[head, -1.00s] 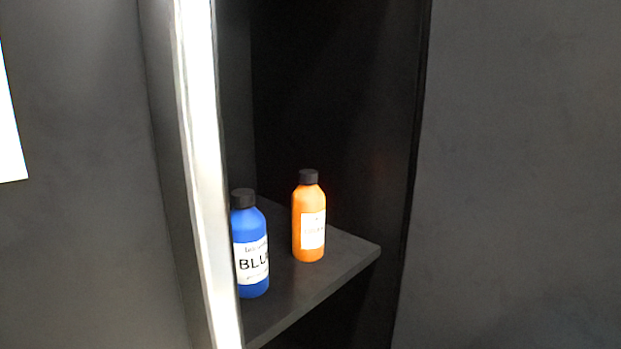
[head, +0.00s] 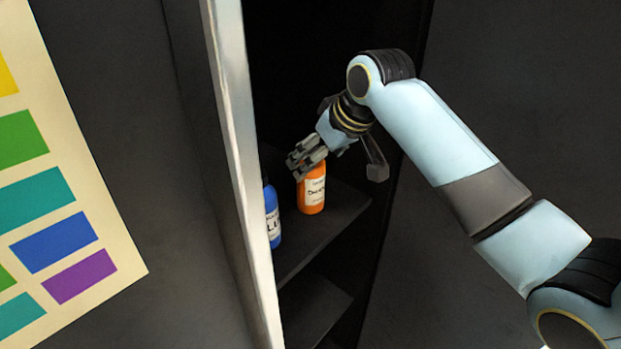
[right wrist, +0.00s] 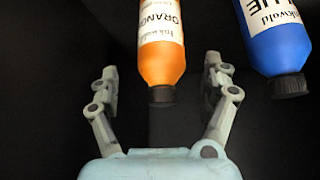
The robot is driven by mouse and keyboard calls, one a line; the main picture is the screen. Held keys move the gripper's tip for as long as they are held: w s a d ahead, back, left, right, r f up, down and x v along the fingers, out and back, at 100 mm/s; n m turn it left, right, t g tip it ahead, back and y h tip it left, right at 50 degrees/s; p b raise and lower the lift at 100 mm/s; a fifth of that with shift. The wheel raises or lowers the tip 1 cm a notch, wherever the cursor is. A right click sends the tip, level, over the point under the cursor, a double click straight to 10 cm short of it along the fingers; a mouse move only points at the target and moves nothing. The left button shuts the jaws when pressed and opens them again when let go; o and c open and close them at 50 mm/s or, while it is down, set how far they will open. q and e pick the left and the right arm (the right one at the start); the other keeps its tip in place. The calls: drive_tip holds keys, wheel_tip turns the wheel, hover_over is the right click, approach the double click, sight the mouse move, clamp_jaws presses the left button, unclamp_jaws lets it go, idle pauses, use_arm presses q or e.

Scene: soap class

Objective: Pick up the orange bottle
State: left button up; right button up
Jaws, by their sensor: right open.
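The orange bottle (head: 313,190) stands upright on a dark shelf (head: 335,222) in the niche, its white label facing out. In the head view my right gripper (head: 306,160) is over its top and hides the cap. In the right wrist view the orange bottle (right wrist: 162,60) shows its black cap towards me, and the open fingers of my right gripper (right wrist: 160,88) are on either side of the cap end, apart from it. My left gripper is in neither view.
A blue bottle (head: 272,215) stands close to the left of the orange one, partly behind the pale upright edge (head: 235,150) of the niche. It also shows in the right wrist view (right wrist: 278,38). A lower shelf (head: 310,305) lies below. A colour chart (head: 60,200) is at left.

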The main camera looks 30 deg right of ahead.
sight(310, 190)
drive_tip(key=shift+p+x, duration=0.6)
drive_tip(key=shift+x, duration=2.15)
drive_tip(key=shift+s, duration=0.15)
drive_tip(key=c, duration=1.6)
